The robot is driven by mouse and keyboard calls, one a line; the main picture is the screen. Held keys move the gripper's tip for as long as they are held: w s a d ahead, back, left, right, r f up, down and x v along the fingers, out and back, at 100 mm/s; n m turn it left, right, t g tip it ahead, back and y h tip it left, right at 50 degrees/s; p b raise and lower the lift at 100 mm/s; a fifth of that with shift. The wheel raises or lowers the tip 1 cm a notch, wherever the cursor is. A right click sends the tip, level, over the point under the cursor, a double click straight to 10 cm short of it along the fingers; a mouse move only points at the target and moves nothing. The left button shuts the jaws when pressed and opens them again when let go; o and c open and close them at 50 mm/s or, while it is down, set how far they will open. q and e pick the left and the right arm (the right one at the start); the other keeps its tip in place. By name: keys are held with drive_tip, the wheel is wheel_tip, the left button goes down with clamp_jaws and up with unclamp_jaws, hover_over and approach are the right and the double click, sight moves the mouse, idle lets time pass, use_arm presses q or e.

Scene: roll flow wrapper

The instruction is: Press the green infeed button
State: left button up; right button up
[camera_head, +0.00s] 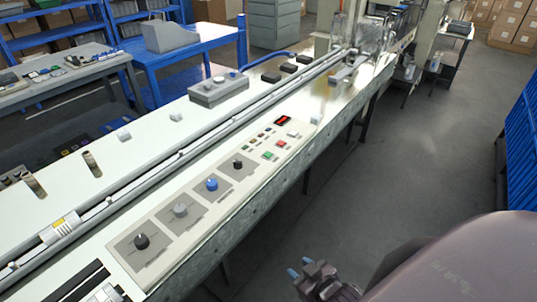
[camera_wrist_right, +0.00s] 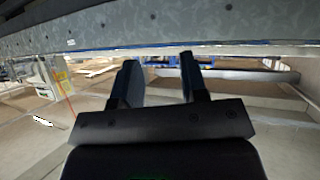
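The control panel (camera_head: 225,188) runs along the near side of the long white machine bed. At its far end sits a green button (camera_head: 269,156), with a red button (camera_head: 281,143) just beyond it. Several smaller buttons lie to their left; labels are too small to read. My right gripper (camera_head: 300,267) is low in front of the machine, below and apart from the panel. In the right wrist view its two dark fingers (camera_wrist_right: 160,75) stand apart with nothing between them. The buttons do not show there. My left gripper is not in view.
The machine's front edge (camera_head: 262,202) lies between my right gripper and the panel. Black, grey and blue knobs (camera_head: 211,184) line the panel. A grey box (camera_head: 218,90) stands on the bed. Floor (camera_head: 420,150) to the right is clear up to a blue rack (camera_head: 520,140).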

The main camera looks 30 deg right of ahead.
clamp_jaws()
idle(1.4)
